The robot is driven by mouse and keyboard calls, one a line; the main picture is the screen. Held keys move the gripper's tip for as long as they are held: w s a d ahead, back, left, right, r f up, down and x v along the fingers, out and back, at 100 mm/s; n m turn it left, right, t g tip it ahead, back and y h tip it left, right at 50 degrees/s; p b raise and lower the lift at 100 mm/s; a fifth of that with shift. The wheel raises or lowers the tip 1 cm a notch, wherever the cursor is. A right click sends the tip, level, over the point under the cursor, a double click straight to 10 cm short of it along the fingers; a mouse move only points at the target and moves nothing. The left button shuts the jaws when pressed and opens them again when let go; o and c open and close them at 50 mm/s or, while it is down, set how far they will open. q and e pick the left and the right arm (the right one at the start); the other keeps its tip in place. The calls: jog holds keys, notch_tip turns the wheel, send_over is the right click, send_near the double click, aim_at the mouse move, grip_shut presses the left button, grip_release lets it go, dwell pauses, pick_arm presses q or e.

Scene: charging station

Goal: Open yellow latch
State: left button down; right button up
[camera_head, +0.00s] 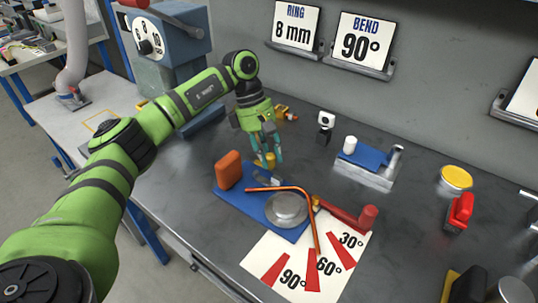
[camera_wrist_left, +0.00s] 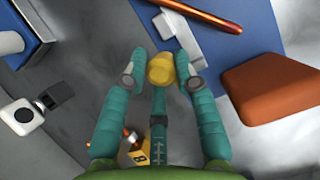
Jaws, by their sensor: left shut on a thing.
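The yellow latch (camera_head: 264,160) shows as a small yellow knob at the back edge of the blue bending plate (camera_head: 235,201). My left gripper (camera_head: 268,152) reaches down onto it from above. In the left wrist view the yellow knob (camera_wrist_left: 161,70) sits between the fingertips of my left gripper (camera_wrist_left: 160,72), which is shut on it. A grey metal bracket (camera_wrist_left: 180,38) lies just beyond the knob. In the head view the fingers partly hide the latch. My right gripper is not in view.
On the blue plate are an orange block (camera_head: 229,169), a round grey die (camera_head: 286,210) and a bent copper rod (camera_head: 311,219). A red-handled lever (camera_head: 345,215) lies beside the white angle card (camera_head: 290,262). A blue-topped fixture (camera_head: 370,160) stands to the right.

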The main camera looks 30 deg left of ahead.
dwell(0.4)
pick_arm(q)
jog(key=c, duration=1.1)
grip_release()
jog(key=shift+o, duration=0.2)
jog(key=shift+r, duration=0.1)
jog(key=v, duration=1.2)
